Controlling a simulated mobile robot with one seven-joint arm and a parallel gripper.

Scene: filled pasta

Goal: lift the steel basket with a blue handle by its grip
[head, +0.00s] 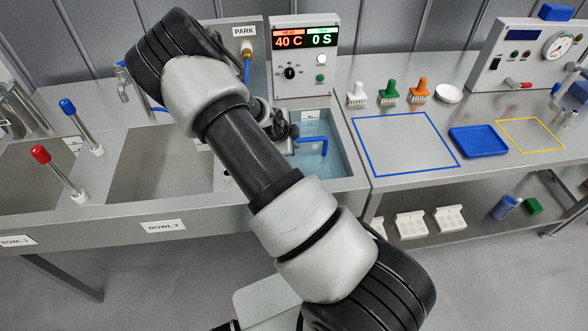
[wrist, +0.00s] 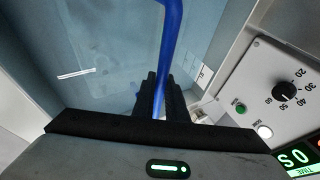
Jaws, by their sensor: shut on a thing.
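The blue handle (head: 312,139) shows in the head view over the water of the right-hand bath. In the wrist view the blue handle (wrist: 171,35) runs from the top edge down between the dark fingers of my gripper (wrist: 160,92). My gripper is shut on this handle. In the head view my gripper (head: 286,133) is at the handle's left end, partly hidden behind my arm. I cannot make out the steel basket's body in either view, nor whether it touches the bath floor.
The water bath (head: 340,165) has metal walls close around the handle. A control box (head: 304,45) reading 40 C and 0 S stands behind it. Red (head: 55,170) and blue (head: 80,122) upright levers stand at the left sinks. A blue-outlined area (head: 405,143) on the right counter is clear.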

